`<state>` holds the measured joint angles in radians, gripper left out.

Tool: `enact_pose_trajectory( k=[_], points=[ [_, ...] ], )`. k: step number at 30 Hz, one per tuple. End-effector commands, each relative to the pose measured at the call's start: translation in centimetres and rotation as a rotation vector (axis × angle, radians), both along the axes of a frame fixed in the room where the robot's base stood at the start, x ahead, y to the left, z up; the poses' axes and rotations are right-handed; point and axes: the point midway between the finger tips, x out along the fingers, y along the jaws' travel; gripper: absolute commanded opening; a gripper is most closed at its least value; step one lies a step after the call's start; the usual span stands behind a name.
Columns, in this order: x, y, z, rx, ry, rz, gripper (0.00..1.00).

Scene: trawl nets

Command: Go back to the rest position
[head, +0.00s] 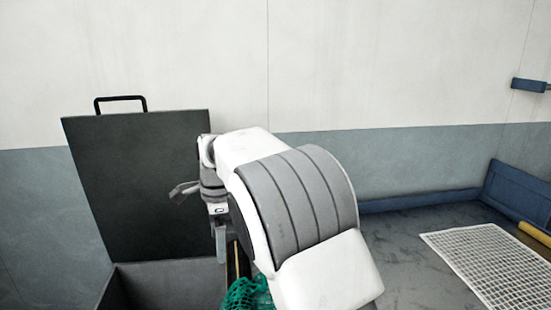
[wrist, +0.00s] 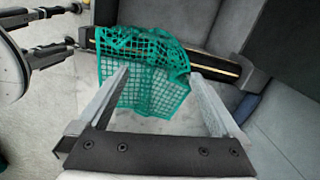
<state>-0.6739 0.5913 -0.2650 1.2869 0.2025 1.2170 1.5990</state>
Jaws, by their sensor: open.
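My gripper (wrist: 159,73) is open in the wrist view, its two grey fingers spread apart with nothing clamped between them. A green net (wrist: 145,60) lies beyond and between the fingertips, draped over a dark bar with a yellowish strip (wrist: 215,62) and down onto a pale surface. I cannot tell whether a finger touches it. In the head view my arm covers the middle, and one finger of my gripper (head: 220,245) points down beside the dark box. Part of the green net (head: 248,293) shows low beside my arm; the rest is hidden.
A dark box (head: 165,285) with its lid (head: 140,180) standing open is on the left. A white mesh panel (head: 490,260) lies on the grey surface at right, near a blue raised edge (head: 420,200) and a yellow roll (head: 535,233). Grey surface left of the panel is clear.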

Motion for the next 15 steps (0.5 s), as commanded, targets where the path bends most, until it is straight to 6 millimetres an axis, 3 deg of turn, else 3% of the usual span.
enact_pose_trajectory(
  k=[1,6,15],
  points=[
    [-0.4,-2.0,1.6,0.016,-0.016,0.032,1.00],
    [-2.4,-7.7,5.4,0.042,-0.078,0.177,1.00],
    [-8.4,-16.5,9.8,0.027,-0.214,0.451,1.00]
  ],
)
